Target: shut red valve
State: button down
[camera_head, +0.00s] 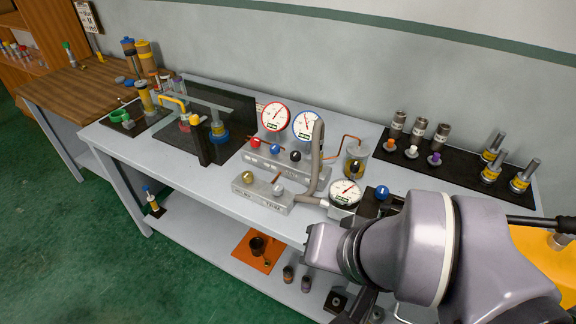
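The red valve is a small red knob (256,142) at the left end of the rear grey manifold block (285,165) on the bench. A blue knob (276,149) and a black knob (295,156) stand to its right on the same block. The red-rimmed gauge (275,117) rises just behind the red knob. I cannot tell from the knob how far the valve is turned. My arm fills the lower right, with its wrist in front of the bench. The fingers of my gripper do not show, and nothing of mine touches the valve.
A blue-rimmed gauge (307,125), a bent grey pipe (316,160) and a lower gauge (345,192) crowd the right side. The bench top (185,180) is clear front left.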

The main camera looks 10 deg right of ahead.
aim_at(254, 142)
jog(key=i+j+z, duration=0.6)
jog(key=j, duration=0.25)
jog(key=i, duration=0.1)
